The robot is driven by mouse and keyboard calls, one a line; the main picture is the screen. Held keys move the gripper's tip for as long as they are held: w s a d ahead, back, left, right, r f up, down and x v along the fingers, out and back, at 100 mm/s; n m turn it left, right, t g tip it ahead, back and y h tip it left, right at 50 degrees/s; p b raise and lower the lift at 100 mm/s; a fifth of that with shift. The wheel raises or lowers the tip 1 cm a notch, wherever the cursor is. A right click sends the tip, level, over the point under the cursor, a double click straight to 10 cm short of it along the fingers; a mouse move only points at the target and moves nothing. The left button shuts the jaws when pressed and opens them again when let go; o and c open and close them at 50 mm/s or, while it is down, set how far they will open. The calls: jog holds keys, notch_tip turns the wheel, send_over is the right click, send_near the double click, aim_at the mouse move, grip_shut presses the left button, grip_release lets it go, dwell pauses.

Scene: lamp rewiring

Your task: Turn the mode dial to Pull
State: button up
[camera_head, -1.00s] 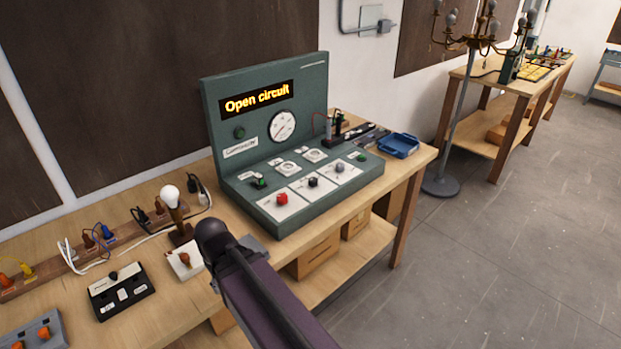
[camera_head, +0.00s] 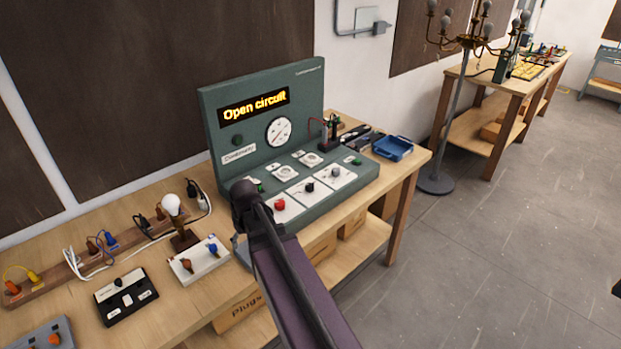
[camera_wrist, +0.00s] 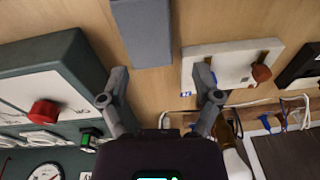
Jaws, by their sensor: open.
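A green test console (camera_head: 335,205) stands on the bench, its display reading "Open circuit". Its sloped face carries a red knob (camera_head: 280,204), a black knob (camera_head: 309,187) and a grey knob (camera_head: 336,173) on white plates. I cannot read their labels, so I cannot tell which is the mode dial. The red knob also shows at the left of the wrist view (camera_wrist: 43,112). My gripper (camera_wrist: 160,85) is open and empty in the wrist view, over the bench between the console and a white terminal block (camera_wrist: 225,62). My arm hides it in the head view.
A grey block (camera_wrist: 142,35) lies beside the console. The white terminal block (camera_head: 200,262), a black switch box (camera_head: 125,297), a bulb (camera_head: 171,205) and wires crowd the bench to the left. A blue tray (camera_head: 393,148) is to the right. The floor at right is clear.

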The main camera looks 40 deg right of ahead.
jog(key=w+d+r+t+p, duration=0.1)
jog(key=w+d+r+p, duration=0.15)
jog(key=d, duration=0.55)
jog(key=w+d+r+t+p, duration=0.1)
jog(key=w+d+r+p, duration=0.2)
jog(key=d, duration=0.4)
jog(key=t+p, duration=0.1)
jog(key=p, duration=0.3)
send_near(309, 185)
jog(key=v, duration=0.4)
jog(key=shift+a+h, duration=0.3)
jog(key=shift+h, duration=0.1)
jog(key=b+x, duration=1.2)
jog(key=x, duration=0.1)
jog(key=shift+w+f, duration=0.15)
jog(key=shift+f, duration=0.15)
jog(key=shift+a, duration=0.15)
grip_shut()
